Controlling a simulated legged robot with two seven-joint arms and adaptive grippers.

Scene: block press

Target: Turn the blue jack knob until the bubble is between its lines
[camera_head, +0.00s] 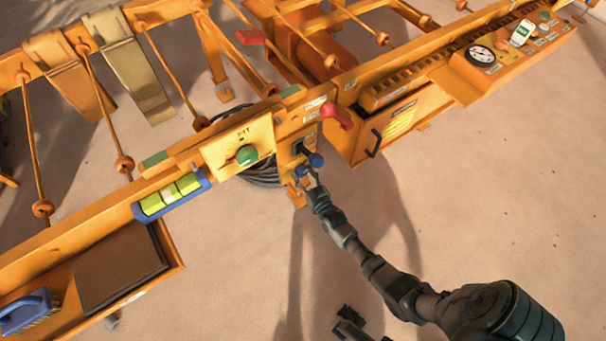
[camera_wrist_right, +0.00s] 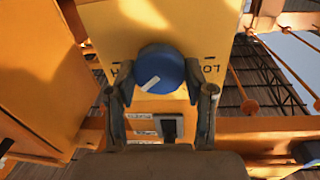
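The blue jack knob (camera_wrist_right: 160,72) has a white mark and faces me in the right wrist view. My right gripper (camera_wrist_right: 159,80) has one finger on each side of it, with the tips close to its rim. I cannot tell whether they touch it. In the head view the right gripper (camera_head: 310,170) is at the blue knob (camera_head: 316,160), which it partly covers. The yellow-green level vial (camera_head: 184,186) sits in a blue holder on the orange rail. Its bubble is too small to place against the lines. A dark part at the bottom edge seems to be my left gripper (camera_head: 348,322).
A green knob (camera_head: 246,155) is on the yellow panel left of the blue knob. A red handle (camera_head: 337,115) juts out close to its right. An orange cabinet with a gauge (camera_head: 481,55) stands further right. A blue brush (camera_head: 30,311) lies in the lower-left tray.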

